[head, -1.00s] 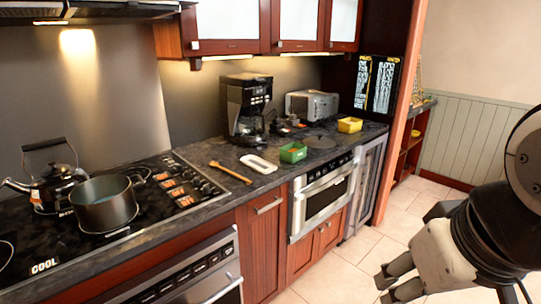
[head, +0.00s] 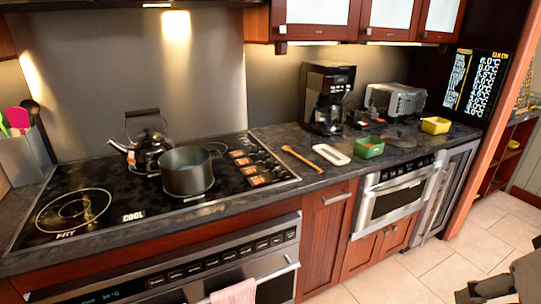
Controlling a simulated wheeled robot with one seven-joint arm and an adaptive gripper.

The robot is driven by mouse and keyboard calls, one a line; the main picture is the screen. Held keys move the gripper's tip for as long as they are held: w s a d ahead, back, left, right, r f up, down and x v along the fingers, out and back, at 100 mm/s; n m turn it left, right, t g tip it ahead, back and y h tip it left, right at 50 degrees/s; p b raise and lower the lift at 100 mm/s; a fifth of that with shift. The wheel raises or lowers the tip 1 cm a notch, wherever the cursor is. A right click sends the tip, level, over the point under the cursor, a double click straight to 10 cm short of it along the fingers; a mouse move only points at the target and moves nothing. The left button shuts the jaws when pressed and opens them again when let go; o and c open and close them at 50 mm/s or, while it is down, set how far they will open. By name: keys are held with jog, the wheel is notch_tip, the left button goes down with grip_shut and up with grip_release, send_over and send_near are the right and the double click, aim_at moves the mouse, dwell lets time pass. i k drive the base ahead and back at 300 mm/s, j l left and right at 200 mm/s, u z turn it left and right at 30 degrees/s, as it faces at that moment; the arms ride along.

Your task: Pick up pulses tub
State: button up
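Two small open tubs stand on the dark counter: a green tub (head: 369,148) and, farther right, a yellow tub (head: 435,125). No label is readable on either, so I cannot tell which one is the pulses tub. What is inside them is too small to make out. My gripper (head: 478,295) is at the bottom right corner, partly cut off by the frame edge. Its fingers look apart with nothing between them. It is over the floor side, well away from both tubs.
A white dish (head: 331,154) and a wooden spoon (head: 301,158) lie left of the green tub. A coffee maker (head: 328,98) and a toaster (head: 396,101) stand behind. A pot (head: 187,175) and kettle (head: 148,150) sit on the stove. Tiled floor (head: 440,258) before the cabinets is clear.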

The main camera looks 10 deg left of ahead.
aim_at(367, 148)
jog(key=i+z, duration=0.2)
jog(key=i, duration=0.65)
jog(key=i+j+z, duration=0.25)
jog(key=i, duration=0.55)
